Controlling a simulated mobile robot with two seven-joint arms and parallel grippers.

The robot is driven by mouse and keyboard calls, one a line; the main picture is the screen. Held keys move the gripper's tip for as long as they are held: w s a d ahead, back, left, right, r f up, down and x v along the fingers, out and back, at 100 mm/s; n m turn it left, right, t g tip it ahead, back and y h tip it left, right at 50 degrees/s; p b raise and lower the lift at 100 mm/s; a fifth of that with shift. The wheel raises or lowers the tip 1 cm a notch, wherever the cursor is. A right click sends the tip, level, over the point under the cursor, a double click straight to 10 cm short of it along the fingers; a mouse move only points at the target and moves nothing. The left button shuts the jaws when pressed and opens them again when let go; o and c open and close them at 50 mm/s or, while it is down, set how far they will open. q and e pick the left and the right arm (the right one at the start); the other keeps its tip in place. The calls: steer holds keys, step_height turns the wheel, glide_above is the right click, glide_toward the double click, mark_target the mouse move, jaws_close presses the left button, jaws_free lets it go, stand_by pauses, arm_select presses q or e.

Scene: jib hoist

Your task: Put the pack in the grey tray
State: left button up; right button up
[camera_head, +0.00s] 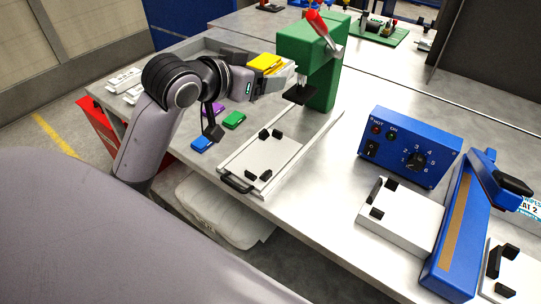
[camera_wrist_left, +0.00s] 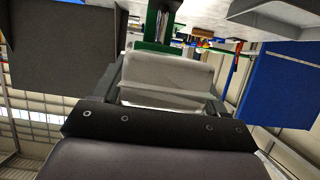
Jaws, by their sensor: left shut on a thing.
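My left gripper (camera_head: 284,78) reaches in from the left over the bench, in front of the green press. It is shut on a pale grey-white pack (camera_wrist_left: 165,75), which lies across between the fingers in the left wrist view. In the head view, the wrist and fingers hide most of the pack. A grey tray (camera_head: 196,46) seems to lie at the back left of the bench, partly behind my left arm. Its inside is mostly hidden. My right gripper is not in view.
The green press (camera_head: 318,65) with a red-handled lever stands close beside the gripper. Yellow pieces (camera_head: 264,63) show behind the wrist. Blue (camera_head: 203,144) and green (camera_head: 235,120) pieces lie below it. A white slide plate (camera_head: 262,160), blue control box (camera_head: 416,147) and blue sealer (camera_head: 455,235) occupy the right.

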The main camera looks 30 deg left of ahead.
mark_target(261, 160)
arm_select(q)
step_height(261, 160, down, 20)
steer(key=shift+r, duration=0.2)
stand_by(0.5)
steer(key=shift+f, duration=0.2)
steer(key=o, duration=1.1)
